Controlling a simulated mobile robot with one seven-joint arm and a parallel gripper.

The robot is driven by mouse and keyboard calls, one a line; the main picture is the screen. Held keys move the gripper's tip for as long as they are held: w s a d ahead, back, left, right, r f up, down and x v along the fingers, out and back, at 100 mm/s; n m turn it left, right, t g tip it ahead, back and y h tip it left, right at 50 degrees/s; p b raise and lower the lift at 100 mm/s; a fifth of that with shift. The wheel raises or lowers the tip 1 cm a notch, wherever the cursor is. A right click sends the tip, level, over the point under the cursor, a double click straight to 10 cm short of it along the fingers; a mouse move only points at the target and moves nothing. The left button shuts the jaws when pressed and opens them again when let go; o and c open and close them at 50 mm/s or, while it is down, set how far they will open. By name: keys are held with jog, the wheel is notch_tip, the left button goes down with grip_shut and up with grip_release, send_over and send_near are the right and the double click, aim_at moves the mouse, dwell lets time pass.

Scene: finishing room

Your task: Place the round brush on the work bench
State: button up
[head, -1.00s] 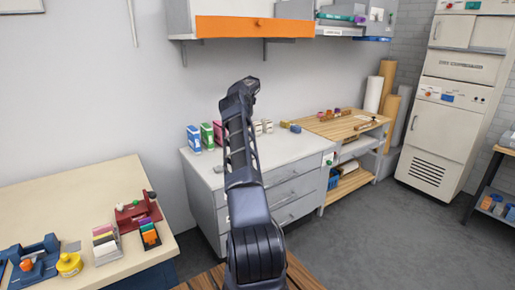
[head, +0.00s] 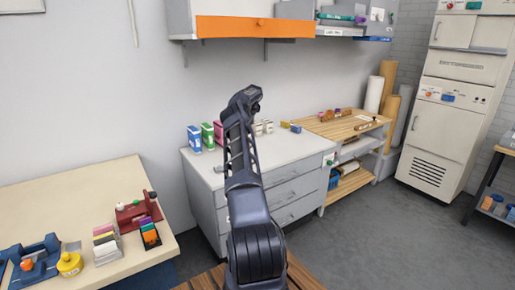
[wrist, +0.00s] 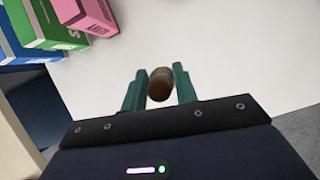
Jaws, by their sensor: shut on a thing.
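My gripper (wrist: 160,72) has two green fingers, shut on a brown, rounded piece, the round brush (wrist: 160,86). The brush is seen nearly end-on; the rest of it is hidden. In the wrist view the gripper is over a plain white top. In the head view my arm stands in front of the white drawer cabinet (head: 290,186), and its end hides the fingers and brush. A bench with a wooden top (head: 340,126) stands to the right of the cabinet. A cream-topped table (head: 75,205) is at the left. I cannot tell which one is the work bench.
Blue (head: 194,139), green (head: 208,136) and pink boxes stand on the cabinet top, near the gripper. Small items line the wooden top's back. The cream table holds a red tool (head: 131,213) and a yellow tape roll (head: 69,264). A shelf with an orange front (head: 255,27) hangs above.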

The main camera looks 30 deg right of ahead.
notch_tip(320, 180, down, 20)
jog(key=shift+f, duration=0.15)
dwell(0.6)
jog(key=o, duration=1)
